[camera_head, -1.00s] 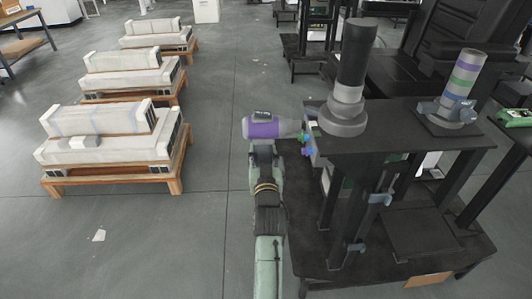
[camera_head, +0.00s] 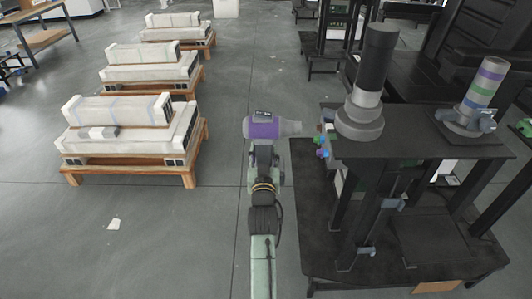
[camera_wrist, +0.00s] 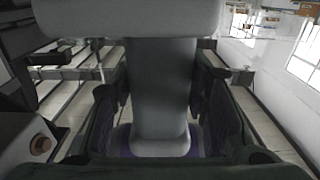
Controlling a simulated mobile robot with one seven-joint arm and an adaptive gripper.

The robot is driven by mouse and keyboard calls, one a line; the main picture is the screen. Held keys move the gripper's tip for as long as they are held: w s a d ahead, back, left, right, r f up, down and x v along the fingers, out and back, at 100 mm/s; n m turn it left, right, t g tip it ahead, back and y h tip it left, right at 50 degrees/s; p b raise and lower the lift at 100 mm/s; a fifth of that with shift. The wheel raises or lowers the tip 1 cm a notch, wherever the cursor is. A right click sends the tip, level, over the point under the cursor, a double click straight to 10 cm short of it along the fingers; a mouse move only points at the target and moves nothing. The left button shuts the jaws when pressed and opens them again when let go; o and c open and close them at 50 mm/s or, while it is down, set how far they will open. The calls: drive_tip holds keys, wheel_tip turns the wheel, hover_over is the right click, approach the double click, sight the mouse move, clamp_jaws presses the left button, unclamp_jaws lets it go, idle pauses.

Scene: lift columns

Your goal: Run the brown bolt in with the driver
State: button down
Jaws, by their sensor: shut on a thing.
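My gripper (camera_head: 263,146) is shut on the driver (camera_head: 262,128), a purple and grey tool held level, its narrow grey nose pointing right toward the black stand. In the wrist view the driver's grey body (camera_wrist: 160,90) fills the middle between the two dark fingers. Small coloured bolts, green (camera_head: 318,140) and blue among them, stick out at the stand's left side, a short gap from the driver's nose. I cannot pick out a brown bolt there. A brown round head (camera_wrist: 40,145) on a pale block at the wrist view's lower left may be it.
The black stand (camera_head: 430,147) carries a dark column (camera_head: 373,60) and a striped column (camera_head: 484,85). Its low base plate (camera_head: 300,200) reaches close to my arm's right. Wooden pallets (camera_head: 135,175) with pale blocks stand at left.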

drive_tip(key=shift+r, duration=0.2)
drive_tip(key=shift+a+b, duration=0.35)
drive_tip(key=shift+a, duration=1.65)
